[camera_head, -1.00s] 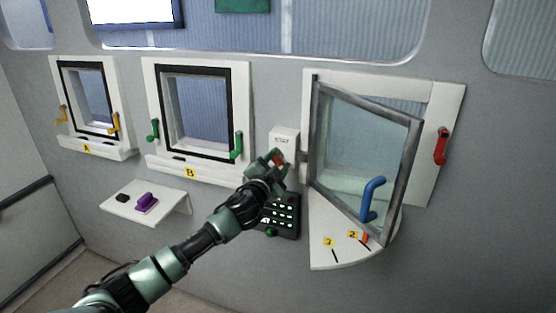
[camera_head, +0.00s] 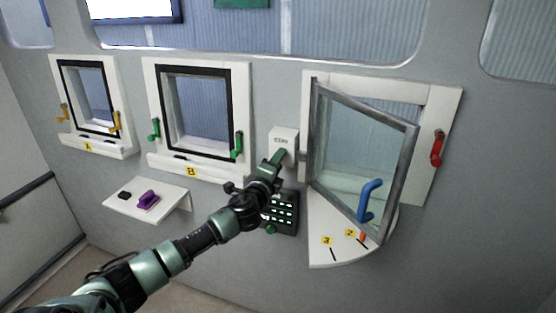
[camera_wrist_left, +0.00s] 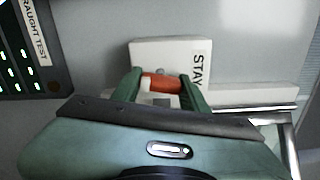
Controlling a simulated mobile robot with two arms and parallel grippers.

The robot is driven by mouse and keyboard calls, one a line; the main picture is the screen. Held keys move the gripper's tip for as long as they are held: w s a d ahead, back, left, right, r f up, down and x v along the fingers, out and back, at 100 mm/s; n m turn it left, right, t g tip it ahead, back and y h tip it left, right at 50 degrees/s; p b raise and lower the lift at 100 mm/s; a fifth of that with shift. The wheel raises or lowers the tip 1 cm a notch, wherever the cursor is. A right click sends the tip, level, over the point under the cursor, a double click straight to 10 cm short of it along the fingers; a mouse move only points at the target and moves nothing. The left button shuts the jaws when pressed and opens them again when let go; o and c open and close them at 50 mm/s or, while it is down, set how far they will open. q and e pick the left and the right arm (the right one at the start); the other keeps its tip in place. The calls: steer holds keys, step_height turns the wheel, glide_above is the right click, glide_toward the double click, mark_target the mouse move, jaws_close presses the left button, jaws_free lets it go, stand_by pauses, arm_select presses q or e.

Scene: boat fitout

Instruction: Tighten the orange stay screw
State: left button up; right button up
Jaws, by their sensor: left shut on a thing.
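The orange stay screw (camera_wrist_left: 160,83) sits at the white box labelled STAY (camera_wrist_left: 145,50) in the left wrist view. My left gripper (camera_wrist_left: 158,86) is shut on the screw, with one green finger at each end of it. In the head view my left gripper (camera_head: 279,157) is at the front of the STAY box (camera_head: 284,137), and the screw is hidden there. My right gripper is in neither view.
The glass window (camera_head: 360,160) with a blue handle (camera_head: 370,200) stands swung out over a white quarter-round shelf (camera_head: 325,256) at right. A lit panel (camera_head: 285,212) is below the box. A small shelf (camera_head: 172,198) holds a purple object (camera_head: 148,200).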

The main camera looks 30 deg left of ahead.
arm_select(q)
steer(key=m+p, duration=0.1)
steer(key=m, duration=0.2)
steer(key=shift+m, duration=0.4)
steer(key=m+p, duration=0.1)
steer(key=m, duration=0.2)
steer(key=shift+f+m+p, duration=0.1)
steer(key=shift+m+p, duration=0.2)
steer(key=m+p, duration=0.2)
steer(key=m, duration=0.2)
steer(key=shift+a, duration=0.1)
steer(key=shift+s+f+m+p, duration=0.15)
steer(key=shift+m+p, duration=0.3)
steer(key=shift+m, duration=0.95)
steer(key=o, duration=1.1)
steer(key=shift+o, duration=1.4)
